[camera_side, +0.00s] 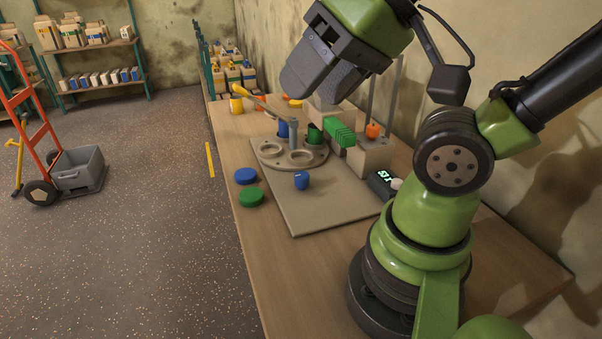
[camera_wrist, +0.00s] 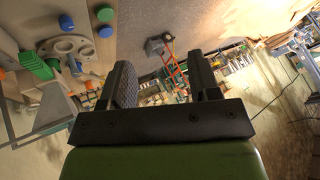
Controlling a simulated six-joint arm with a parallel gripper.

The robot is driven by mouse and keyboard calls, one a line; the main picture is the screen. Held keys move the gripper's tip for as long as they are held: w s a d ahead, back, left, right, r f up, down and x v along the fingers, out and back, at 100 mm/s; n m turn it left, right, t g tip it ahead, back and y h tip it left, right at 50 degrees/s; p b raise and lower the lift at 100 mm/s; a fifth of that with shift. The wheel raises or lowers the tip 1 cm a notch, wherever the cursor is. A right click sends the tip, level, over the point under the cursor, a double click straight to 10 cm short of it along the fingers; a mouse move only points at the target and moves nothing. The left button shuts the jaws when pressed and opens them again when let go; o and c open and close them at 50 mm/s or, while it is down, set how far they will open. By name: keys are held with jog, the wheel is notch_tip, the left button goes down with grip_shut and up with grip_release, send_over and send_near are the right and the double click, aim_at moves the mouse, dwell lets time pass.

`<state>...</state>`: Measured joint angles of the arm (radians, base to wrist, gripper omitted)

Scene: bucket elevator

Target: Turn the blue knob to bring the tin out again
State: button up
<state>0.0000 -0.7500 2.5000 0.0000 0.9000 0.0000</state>
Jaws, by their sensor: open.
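The blue knob (camera_side: 302,180) stands on the front part of the beige board; it also shows in the wrist view (camera_wrist: 66,22). Behind it is a round grey plate (camera_side: 267,149) with round openings. A blue cylinder (camera_side: 283,130) and a dark green one (camera_side: 314,134) stand at its back; I cannot tell whether either is the tin. A bright green ribbed piece (camera_side: 342,133) is beside them. My gripper (camera_side: 318,92) is high above the back of the board, tilted, away from the knob. Its jaws (camera_wrist: 162,72) are apart, with nothing between them.
A blue disc (camera_side: 246,176) and a green disc (camera_side: 251,197) lie on the table left of the board. An orange knob (camera_side: 373,130) tops a beige block with upright posts. A small display box (camera_side: 382,184) sits at the board's right edge. The board's front is clear.

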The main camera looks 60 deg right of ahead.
jog(key=shift+o, duration=0.6)
jog(key=n+g+h, duration=0.2)
jog(key=n+g, duration=0.3)
jog(key=g, duration=0.2)
send_over(302, 174)
notch_tip(302, 174, down, 19)
jog(key=shift+f, duration=0.1)
notch_tip(302, 174, down, 9)
jog(key=shift+f, duration=0.2)
